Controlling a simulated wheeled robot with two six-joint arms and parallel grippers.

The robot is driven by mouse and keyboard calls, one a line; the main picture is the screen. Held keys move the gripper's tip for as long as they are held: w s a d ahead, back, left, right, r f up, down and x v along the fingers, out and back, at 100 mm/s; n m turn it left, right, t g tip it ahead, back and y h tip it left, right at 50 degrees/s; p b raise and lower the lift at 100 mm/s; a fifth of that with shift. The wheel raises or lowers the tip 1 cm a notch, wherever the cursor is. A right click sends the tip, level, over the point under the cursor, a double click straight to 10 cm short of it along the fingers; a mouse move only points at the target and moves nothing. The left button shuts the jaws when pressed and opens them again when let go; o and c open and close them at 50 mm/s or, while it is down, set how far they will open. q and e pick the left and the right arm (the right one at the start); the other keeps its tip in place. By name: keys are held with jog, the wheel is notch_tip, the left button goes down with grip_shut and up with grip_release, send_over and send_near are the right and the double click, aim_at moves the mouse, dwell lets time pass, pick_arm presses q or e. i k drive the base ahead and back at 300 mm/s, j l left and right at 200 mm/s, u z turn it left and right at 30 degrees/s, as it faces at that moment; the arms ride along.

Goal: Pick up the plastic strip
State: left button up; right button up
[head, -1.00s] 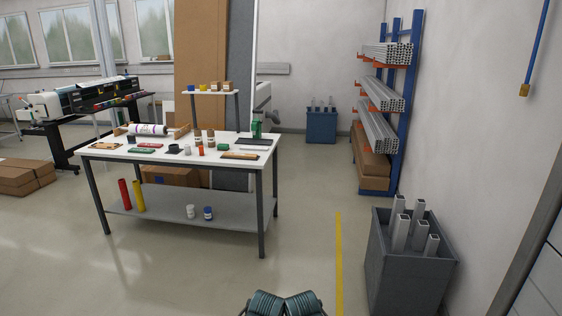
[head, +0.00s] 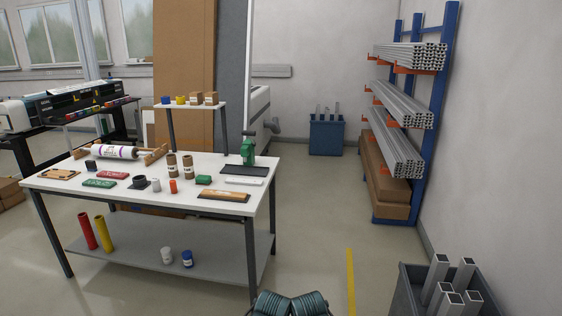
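A thin white strip (head: 243,181) lies flat on the right part of the white worktable (head: 100,191), in front of a dark mat (head: 243,170). It may be the plastic strip, but at this distance I cannot tell its material. Neither of my grippers can be made out in the head view. Only ribbed teal parts of my own body show at the bottom edge.
A green tool (head: 248,151), brown tubes (head: 187,166) and a wooden-edged board (head: 224,194) are on the tabletop. A grey bin (head: 412,281) of metal profiles stands at the right. Open floor lies between the table and the bin.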

aim_at(229, 180)
jog(key=i+u, duration=0.2)
jog(key=i, duration=0.25)
jog(key=i+l+u, duration=0.2)
jog(key=i, duration=0.3)
jog(key=i+l+u, duration=0.15)
jog(key=i, duration=0.3)
jog(key=i+l+u, duration=0.3)
jog(key=i+u, duration=0.15)
jog(key=i+l+u, duration=0.35)
jog(key=u, duration=0.15)
jog(key=i+l+u, duration=0.3)
jog(key=l+u, duration=0.15)
jog(key=l, duration=0.2)
